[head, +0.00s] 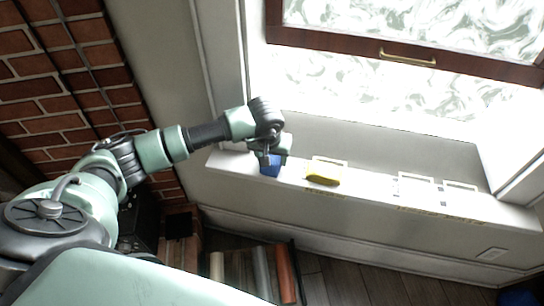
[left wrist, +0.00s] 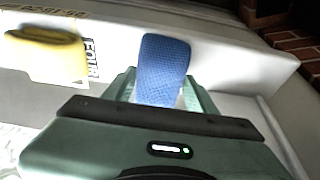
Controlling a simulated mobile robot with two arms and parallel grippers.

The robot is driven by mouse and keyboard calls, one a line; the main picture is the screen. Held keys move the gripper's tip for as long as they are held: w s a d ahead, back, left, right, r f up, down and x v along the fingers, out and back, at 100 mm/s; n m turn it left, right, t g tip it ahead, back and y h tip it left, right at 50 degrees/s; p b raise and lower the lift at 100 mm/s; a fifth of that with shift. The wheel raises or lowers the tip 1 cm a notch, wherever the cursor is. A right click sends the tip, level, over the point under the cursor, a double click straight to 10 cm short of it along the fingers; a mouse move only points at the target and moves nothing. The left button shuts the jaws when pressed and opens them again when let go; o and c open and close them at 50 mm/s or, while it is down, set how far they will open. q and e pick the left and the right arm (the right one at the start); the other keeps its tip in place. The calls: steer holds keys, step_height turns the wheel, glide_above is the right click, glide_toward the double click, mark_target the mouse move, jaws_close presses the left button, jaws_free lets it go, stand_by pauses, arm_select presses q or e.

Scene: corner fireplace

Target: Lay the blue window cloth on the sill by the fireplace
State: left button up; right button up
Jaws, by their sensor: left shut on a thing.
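The blue window cloth (head: 270,168) is at the left end of the white sill (head: 462,203), below the window. In the left wrist view the blue cloth (left wrist: 163,70) stands out between the fingers of my left gripper (left wrist: 163,88). My left gripper (head: 271,158) also shows in the head view, over the sill's left end, shut on the cloth. I cannot tell whether the cloth touches the sill. My right gripper is not in view.
A yellow cloth or sponge (head: 323,179) lies on the sill just right of the blue cloth. Printed outlines and labels mark the sill. The brick fireplace (head: 60,90) is at left. A rack with several rolls (head: 262,272) stands on the floor below.

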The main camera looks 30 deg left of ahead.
arm_select(q)
steer(key=shift+f+b, duration=0.65)
stand_by(0.3)
steer(key=o, duration=1.3)
steer(key=shift+r, duration=0.1)
